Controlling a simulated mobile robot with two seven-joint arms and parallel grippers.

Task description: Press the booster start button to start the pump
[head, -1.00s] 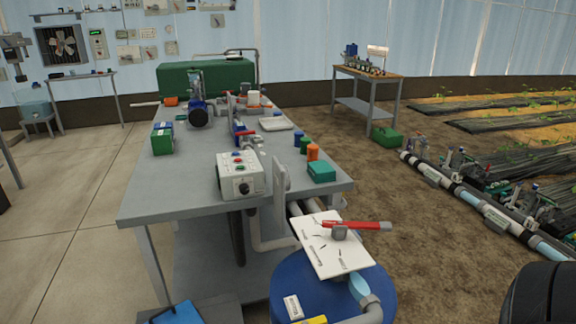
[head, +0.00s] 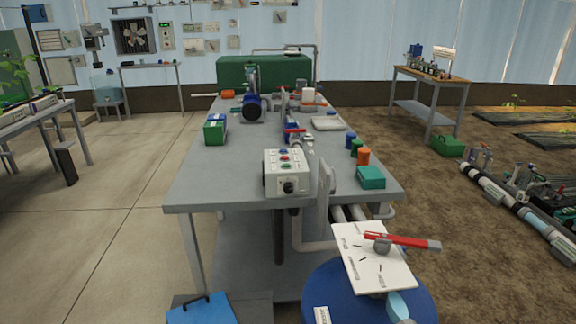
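A light grey control box (head: 286,174) stands near the front edge of the grey skid table (head: 225,185). Its sloped top carries several small buttons, among them a green one (head: 284,152) and a red one (head: 284,158). A black round knob (head: 288,187) is on its front face. The button labels are too small to read, so I cannot tell which one is the booster start. A blue pump (head: 252,108) sits farther back on the table. Neither of my grippers shows in the head view.
A blue drum (head: 410,299) stands at the front right, with a white plate (head: 366,262) and a red-handled valve (head: 400,240) above it. A blue object (head: 203,309) is at the bottom. Green (head: 214,131) and teal (head: 371,177) boxes lie on the table.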

